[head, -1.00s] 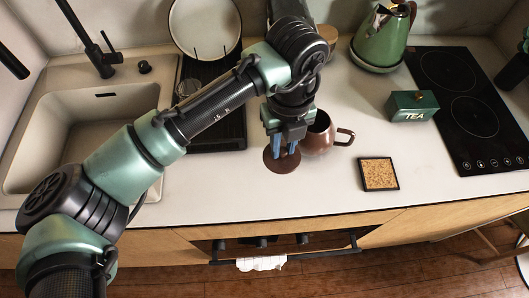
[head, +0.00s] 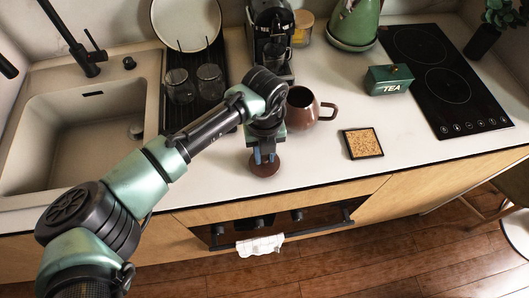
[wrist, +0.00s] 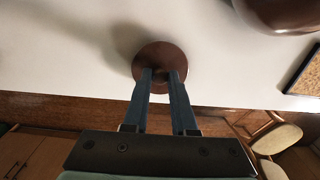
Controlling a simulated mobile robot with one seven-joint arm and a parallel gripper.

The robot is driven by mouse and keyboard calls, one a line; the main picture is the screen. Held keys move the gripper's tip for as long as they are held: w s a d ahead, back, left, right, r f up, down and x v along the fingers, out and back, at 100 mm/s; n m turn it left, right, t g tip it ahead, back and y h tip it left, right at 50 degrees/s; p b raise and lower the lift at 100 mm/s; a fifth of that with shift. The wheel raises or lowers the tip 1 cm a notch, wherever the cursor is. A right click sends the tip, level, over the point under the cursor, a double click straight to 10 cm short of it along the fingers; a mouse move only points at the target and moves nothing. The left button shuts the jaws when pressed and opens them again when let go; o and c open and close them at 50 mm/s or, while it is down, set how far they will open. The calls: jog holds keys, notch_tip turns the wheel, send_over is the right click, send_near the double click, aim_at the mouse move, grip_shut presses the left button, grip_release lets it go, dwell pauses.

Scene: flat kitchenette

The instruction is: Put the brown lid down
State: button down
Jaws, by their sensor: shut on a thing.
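The brown lid (head: 265,165) is a round disc near the front edge of the white counter, left of the brown pot. In the wrist view the lid (wrist: 160,58) lies between and beyond my fingertips, with a shadow beside it on the counter. My gripper (head: 263,157) points down and is shut on the lid at its middle; its blue fingers (wrist: 160,80) hide the part they grip. The frames do not clearly show whether the lid touches the counter. The brown pot (head: 302,108) stands open with its handle to the right.
A cork trivet (head: 362,143) lies right of the pot. A green tea box (head: 388,80) and black hob (head: 450,85) are further right. A coffee machine (head: 270,38) stands behind my gripper; glasses stand on a black drying rack (head: 221,120). The counter's front edge is close.

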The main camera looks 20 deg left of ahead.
jog(key=shift+f, duration=0.3)
jog(key=shift+f, duration=0.2)
jog(key=c, duration=0.7)
grip_release()
jog(key=shift+r, duration=0.1)
jog(key=shift+r, duration=0.15)
